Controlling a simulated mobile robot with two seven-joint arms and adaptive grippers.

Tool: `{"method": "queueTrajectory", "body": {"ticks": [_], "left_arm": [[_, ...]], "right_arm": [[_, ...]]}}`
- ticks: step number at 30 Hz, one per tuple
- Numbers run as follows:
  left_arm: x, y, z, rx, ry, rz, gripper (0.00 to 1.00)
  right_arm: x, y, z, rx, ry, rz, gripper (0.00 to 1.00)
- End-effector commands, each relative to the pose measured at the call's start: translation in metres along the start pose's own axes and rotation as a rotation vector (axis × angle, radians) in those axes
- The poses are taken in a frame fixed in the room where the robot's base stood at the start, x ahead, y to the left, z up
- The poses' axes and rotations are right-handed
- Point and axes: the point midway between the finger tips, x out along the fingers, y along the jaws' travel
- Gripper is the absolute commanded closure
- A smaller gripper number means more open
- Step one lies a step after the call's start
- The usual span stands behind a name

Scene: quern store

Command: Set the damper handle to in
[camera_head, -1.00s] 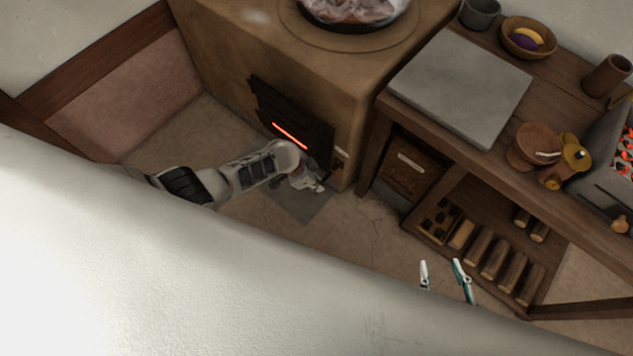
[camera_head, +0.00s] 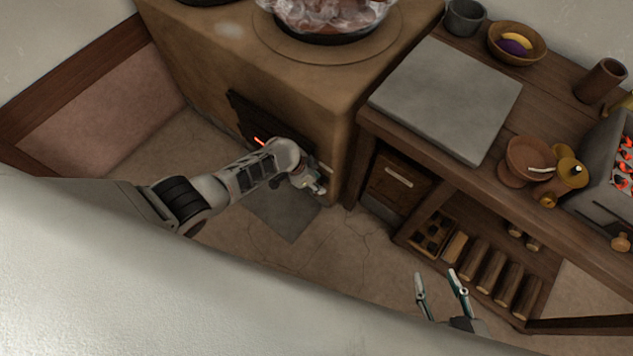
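The clay stove (camera_head: 300,95) stands at the upper left, with a dark firebox door (camera_head: 245,115) and a red glow low in its front face. The damper handle is not clearly visible; a small pale fitting (camera_head: 326,169) shows low on the stove front near its right corner, mostly behind my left gripper. My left gripper (camera_head: 319,189) is at that low corner, close to the fitting; its fingers are too small to read, and I cannot tell whether it touches anything. My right gripper (camera_head: 438,279) is open and empty at the lower middle, away from the stove.
A wooden bench (camera_head: 470,160) with a grey slab (camera_head: 447,98), bowls and a brazier (camera_head: 610,160) stands right of the stove. Several logs (camera_head: 490,270) lie on its lower shelf. A dark floor slab (camera_head: 285,215) lies below the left arm. My white body fills the lower left.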

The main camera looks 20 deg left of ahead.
Motion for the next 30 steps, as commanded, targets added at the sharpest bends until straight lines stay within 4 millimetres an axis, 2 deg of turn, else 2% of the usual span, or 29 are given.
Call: {"method": "queueTrajectory", "body": {"ticks": [4, 7, 14, 20, 30], "left_arm": [[0.000, 0.001, 0.001, 0.000, -0.002, 0.002, 0.67], [0.000, 0.001, 0.001, 0.001, -0.002, 0.002, 0.67], [-0.009, 0.001, 0.001, 0.001, 0.000, 0.003, 0.67], [-0.027, 0.001, 0.002, 0.002, -0.002, 0.001, 0.67], [-0.069, 0.001, 0.001, 0.003, -0.001, 0.001, 0.67]], "right_arm": [[0.001, 0.001, -0.001, -0.002, 0.001, 0.000, 0.60], [0.002, 0.004, -0.009, -0.006, 0.018, 0.004, 0.60], [0.002, 0.004, -0.008, -0.004, 0.016, 0.004, 0.60], [0.002, 0.003, -0.007, -0.004, 0.015, 0.005, 0.60], [0.002, 0.003, -0.007, -0.003, 0.014, 0.005, 0.60]]}}
